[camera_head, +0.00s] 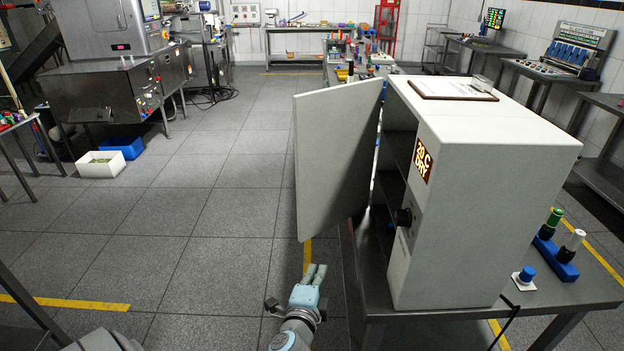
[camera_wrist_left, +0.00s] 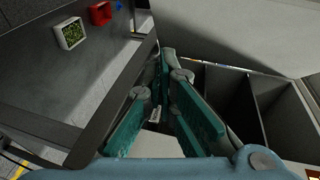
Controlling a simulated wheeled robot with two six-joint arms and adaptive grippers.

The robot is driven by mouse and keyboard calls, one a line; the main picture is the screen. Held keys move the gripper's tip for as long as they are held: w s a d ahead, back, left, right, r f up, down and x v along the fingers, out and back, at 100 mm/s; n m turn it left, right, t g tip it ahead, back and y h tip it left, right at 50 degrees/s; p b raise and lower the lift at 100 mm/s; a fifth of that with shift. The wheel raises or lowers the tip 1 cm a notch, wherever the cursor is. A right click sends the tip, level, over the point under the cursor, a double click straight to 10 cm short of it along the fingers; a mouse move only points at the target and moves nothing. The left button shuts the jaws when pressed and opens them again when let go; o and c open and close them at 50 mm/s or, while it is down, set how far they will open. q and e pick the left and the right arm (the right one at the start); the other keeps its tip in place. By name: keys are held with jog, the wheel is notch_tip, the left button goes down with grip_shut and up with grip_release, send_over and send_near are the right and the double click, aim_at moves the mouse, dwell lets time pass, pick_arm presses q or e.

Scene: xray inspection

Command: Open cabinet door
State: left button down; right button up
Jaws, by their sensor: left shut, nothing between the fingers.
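The white cabinet (camera_head: 480,190) stands on a metal table at the right, its shelved front facing left. Its door (camera_head: 335,155) is a pale panel standing open, swung out to the left from the cabinet's far edge. Dark shelf spaces show behind it, and also in the left wrist view (camera_wrist_left: 232,100). My left gripper (camera_head: 316,271) is low in front of the door's lower near end, shut and empty, apart from the door in the head view. My right gripper is not in view.
A clipboard (camera_head: 452,88) and a small glass lie on the cabinet top. Open tiled floor (camera_head: 215,180) lies left of the door.

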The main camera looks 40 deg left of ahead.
pick_arm(q)
notch_tip(320, 180, up, 13)
jog(key=a+t+y+p, duration=0.1)
jog(key=t+y, duration=0.1)
send_near(312, 185)
jog(key=w+d, duration=0.2)
jog(key=w, duration=0.1)
jog(key=a, duration=0.2)
jog(key=w+a, duration=0.1)
jog(key=shift+w+a, duration=0.1)
jog(key=shift+a, duration=0.45)
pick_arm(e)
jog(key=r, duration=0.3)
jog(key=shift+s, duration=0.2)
pick_arm(q)
jog(key=shift+m, duration=0.3)
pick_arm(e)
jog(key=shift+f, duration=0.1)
